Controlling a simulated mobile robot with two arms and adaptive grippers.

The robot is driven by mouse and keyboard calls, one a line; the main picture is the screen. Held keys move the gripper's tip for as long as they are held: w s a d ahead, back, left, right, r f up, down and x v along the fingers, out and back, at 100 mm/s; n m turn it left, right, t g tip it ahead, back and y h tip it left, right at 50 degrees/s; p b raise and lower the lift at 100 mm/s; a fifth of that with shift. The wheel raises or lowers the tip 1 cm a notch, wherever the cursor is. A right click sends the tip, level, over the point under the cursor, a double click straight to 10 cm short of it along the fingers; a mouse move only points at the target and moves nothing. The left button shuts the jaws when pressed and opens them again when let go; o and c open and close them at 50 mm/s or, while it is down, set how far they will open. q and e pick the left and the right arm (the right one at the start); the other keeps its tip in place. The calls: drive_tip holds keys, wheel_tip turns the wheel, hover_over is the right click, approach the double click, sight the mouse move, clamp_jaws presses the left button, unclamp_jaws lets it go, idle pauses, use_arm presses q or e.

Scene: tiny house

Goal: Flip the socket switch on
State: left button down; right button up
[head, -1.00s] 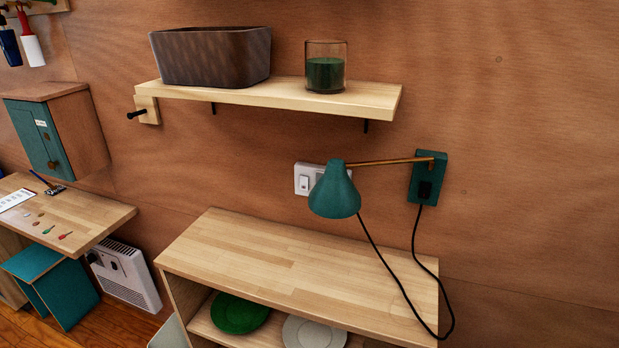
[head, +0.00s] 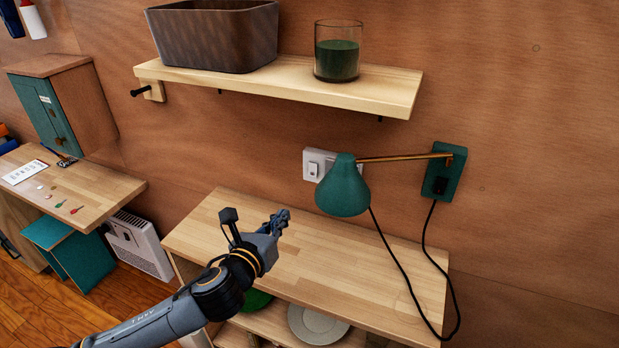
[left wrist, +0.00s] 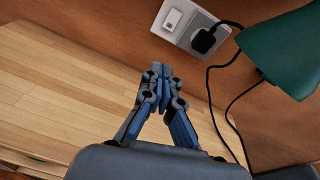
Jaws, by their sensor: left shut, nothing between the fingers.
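The white socket plate (head: 317,164) is on the wooden wall, partly hidden behind the green lamp shade in the head view. In the left wrist view the socket plate (left wrist: 190,26) shows a rocker switch (left wrist: 172,19) at its left and a black plug (left wrist: 204,42) in its right part. My left gripper (head: 283,217) is over the wooden cabinet top, below and left of the socket, apart from it. It is shut and empty, and its fingertips (left wrist: 161,70) point toward the wall below the socket. My right gripper is not in view.
A green wall lamp (head: 343,188) hangs close in front of the socket, with black cords below. A shelf (head: 290,88) with a dark bin and a glass is above. The cabinet top (head: 340,262) is bare.

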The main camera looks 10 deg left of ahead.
sight(312, 176)
use_arm(q)
drive_tip(key=shift+w+d+r+m+h, duration=0.1)
drive_tip(key=shift+w+r+m+h, duration=0.05)
drive_tip(key=shift+r+m, duration=0.4)
drive_tip(key=shift+w+r+m+h, duration=0.15)
drive_tip(key=shift+r+m, duration=0.2)
drive_tip(key=shift+m, duration=0.3)
drive_tip(key=shift+w, duration=0.1)
drive_tip(key=p+x, duration=0.2)
drive_tip(key=x, duration=0.5)
drive_tip(key=p+x, duration=0.1)
drive_tip(key=x, duration=0.6)
drive_tip(key=shift+r+p, duration=0.25)
drive_tip(key=shift+p, duration=0.1)
